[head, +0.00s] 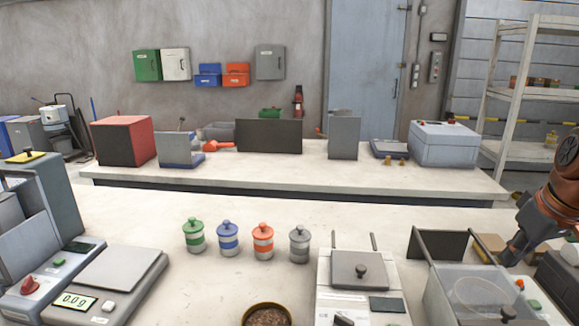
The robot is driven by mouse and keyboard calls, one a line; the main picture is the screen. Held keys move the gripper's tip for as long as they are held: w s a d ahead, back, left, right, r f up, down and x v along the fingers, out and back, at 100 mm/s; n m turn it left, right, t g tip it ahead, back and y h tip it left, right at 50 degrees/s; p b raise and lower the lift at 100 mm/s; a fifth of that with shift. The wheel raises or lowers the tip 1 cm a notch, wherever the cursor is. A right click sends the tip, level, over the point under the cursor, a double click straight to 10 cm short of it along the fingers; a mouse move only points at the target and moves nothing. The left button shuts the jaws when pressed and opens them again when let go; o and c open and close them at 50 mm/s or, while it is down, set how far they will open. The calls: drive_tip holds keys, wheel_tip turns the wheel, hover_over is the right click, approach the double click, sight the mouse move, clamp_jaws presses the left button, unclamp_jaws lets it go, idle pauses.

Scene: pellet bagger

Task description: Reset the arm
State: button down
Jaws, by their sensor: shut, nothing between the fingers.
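My arm comes in from the right edge, an orange-brown joint with a dark gripper (510,257) pointing down and left. The gripper is shut and holds nothing that I can see. It appears above or behind the clear-lidded machine (470,295) at the front right of the near bench. Its fingertips are small and dark here, and I cannot tell whether they touch anything.
On the near bench (210,290) stand a scale (120,275), green (194,238), blue (228,240), orange (263,243) and grey (299,246) canisters, a pellet bowl (267,314) and a white machine (358,285). The far bench (300,175) holds boxes.

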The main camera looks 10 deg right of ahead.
drive_tip(key=s+a+f+n+g+p, duration=0.1)
drive_tip(key=a+f, duration=0.1)
drive_tip(key=a, duration=0.7)
drive_tip(key=s+a+f+g+p, duration=0.1)
drive_tip(key=a+f+p, duration=0.1)
drive_tip(key=a, duration=0.6)
drive_tip(key=s+a+f+g+p, duration=0.1)
drive_tip(key=s+a+f, duration=0.3)
drive_tip(key=s+a, duration=0.1)
drive_tip(key=s+a+f+m+g+p, duration=0.1)
drive_tip(key=s+a+f, duration=0.3)
drive_tip(key=s, duration=0.4)
drive_tip(key=shift+s+a+f+g+p, duration=0.2)
drive_tip(key=shift+a+g+p, duration=0.2)
drive_tip(key=shift+g, duration=0.4)
